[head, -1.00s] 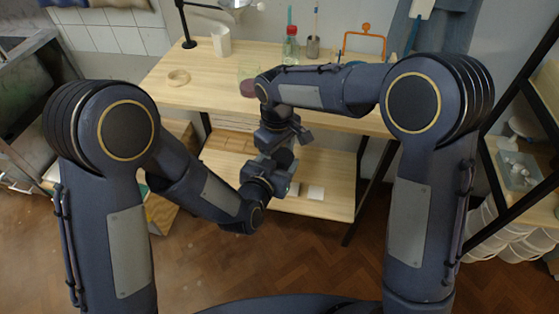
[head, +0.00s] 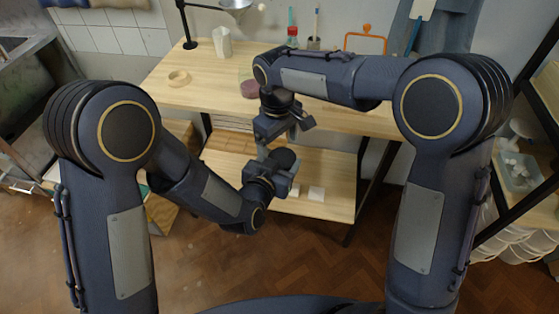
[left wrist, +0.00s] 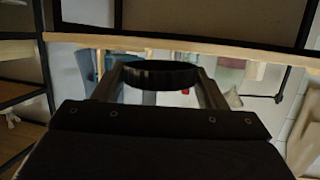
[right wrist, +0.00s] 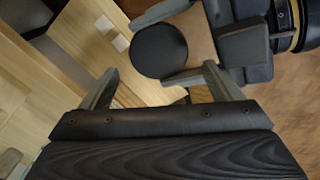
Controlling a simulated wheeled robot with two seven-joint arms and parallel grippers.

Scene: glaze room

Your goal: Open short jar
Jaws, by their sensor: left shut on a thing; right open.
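The short jar shows as a dark round shape (head: 285,158) held up in front of the workbench in the head view. My left gripper (head: 278,172) is shut on it. In the left wrist view the dark jar (left wrist: 162,75) fills the space between the two fingers. In the right wrist view its flat, round black top (right wrist: 159,50) faces the camera. My right gripper (head: 284,138) is just above the jar, with its fingers spread and pointing toward it. I cannot tell from these views whether the top is loose; most of the jar's side is hidden.
The wooden workbench (head: 215,92) stands behind my arms, with a lower shelf (head: 325,170). On it are a wooden ring (head: 178,78), a purple disc (head: 250,89), a white pitcher (head: 222,42), a red-topped bottle (head: 292,40) and an orange frame (head: 365,42). A metal rack stands right.

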